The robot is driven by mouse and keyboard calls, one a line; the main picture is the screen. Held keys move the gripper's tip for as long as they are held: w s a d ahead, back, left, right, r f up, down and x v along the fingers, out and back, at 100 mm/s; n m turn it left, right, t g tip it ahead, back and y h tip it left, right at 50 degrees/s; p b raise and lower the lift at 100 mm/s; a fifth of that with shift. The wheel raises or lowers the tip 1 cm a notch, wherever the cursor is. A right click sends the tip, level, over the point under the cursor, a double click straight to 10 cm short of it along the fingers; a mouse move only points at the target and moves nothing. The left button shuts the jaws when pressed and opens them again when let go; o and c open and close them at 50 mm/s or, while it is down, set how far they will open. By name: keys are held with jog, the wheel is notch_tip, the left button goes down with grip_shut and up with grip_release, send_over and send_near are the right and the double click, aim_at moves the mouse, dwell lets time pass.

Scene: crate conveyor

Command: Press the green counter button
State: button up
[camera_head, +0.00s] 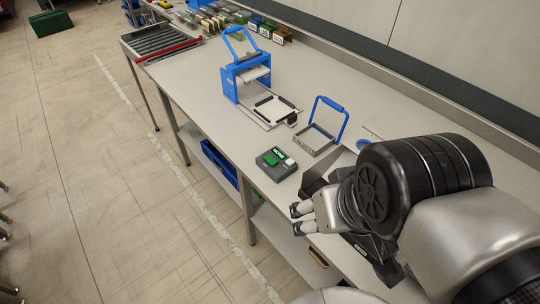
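The counter is a small dark grey box (277,165) on the table near its front edge. It has a green button (270,159) on its left, a white button (290,162) on its right and a small display at the back. My gripper (301,218) is at the right of the counter and nearer to me, over the table's front edge. Its two light fingertips point left and lie close together, apart from the counter. I cannot tell whether they touch each other.
A blue press-like fixture (229,82) stands behind the counter. A metal tray with a blue handle (334,104) stands right of it. A roller conveyor (157,40) with a red bar is at the far left end. The floor in front is clear.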

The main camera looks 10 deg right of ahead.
jog(key=shift+c, duration=0.5)
grip_shut()
dwell(0.4)
dwell(1.2)
